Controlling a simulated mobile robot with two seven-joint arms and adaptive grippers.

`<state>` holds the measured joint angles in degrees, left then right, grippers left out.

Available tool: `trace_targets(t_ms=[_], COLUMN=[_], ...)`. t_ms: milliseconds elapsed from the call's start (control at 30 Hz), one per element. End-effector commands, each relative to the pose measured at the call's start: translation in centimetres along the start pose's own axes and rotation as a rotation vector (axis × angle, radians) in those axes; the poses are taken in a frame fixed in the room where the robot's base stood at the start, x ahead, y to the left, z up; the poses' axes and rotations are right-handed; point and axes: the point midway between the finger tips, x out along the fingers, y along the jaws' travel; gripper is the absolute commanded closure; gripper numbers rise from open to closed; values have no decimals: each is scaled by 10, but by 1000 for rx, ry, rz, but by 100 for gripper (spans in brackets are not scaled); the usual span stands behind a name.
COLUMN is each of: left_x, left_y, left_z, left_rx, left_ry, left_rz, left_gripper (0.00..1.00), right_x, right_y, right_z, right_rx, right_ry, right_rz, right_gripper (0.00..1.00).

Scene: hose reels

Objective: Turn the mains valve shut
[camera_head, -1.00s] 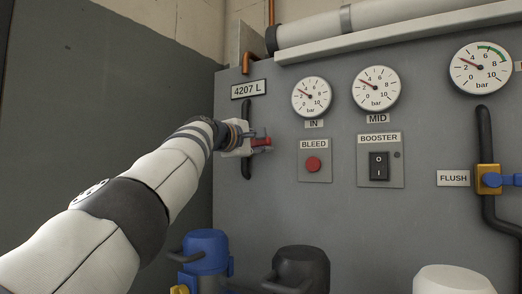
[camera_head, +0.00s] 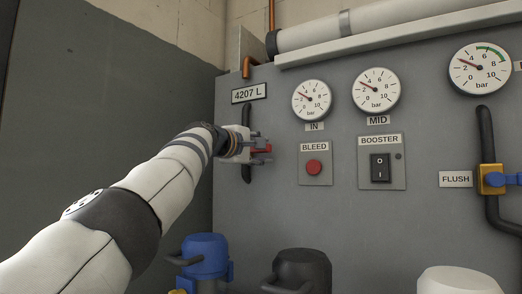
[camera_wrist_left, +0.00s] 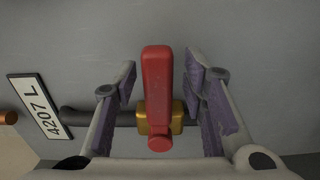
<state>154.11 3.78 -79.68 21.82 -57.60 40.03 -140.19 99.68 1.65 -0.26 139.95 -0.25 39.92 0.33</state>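The mains valve is a red lever (camera_wrist_left: 157,80) on a brass body (camera_wrist_left: 176,116), set in a dark pipe (camera_wrist_left: 98,118). In the left wrist view the lever lies across the pipe. In the head view the lever (camera_head: 261,149) points right from the upright pipe (camera_head: 247,172), partly hidden by my gripper. My left gripper (camera_head: 266,148) is at the lever. Its purple-padded fingers (camera_wrist_left: 162,85) stand open on both sides of the lever, with a visible gap on each side. My right gripper is not in view.
A "4207 L" plate (camera_head: 249,93) is above the valve. To the right are the red bleed button (camera_head: 314,167), the booster switch (camera_head: 380,167), gauges and the blue-handled flush valve (camera_head: 493,179). Blue (camera_head: 205,257) and black (camera_head: 302,270) fixtures stand below.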

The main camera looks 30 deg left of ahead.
Motion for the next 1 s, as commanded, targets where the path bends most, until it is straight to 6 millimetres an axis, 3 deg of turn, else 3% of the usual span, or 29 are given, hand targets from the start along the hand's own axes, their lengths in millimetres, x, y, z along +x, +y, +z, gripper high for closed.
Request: trace_targets(t_ms=[333,567,1000], left_x=[-3,-23,-106], left_y=[2,2,1], left_z=[0,1,1], left_rx=[-5,-7,-2], left_ry=[0,1,-1], left_rz=[2,2,2], left_gripper=[60,60,60], right_x=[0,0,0], right_y=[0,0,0], right_z=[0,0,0], right_rx=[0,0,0], right_ry=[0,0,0], right_rz=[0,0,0], right_gripper=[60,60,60])
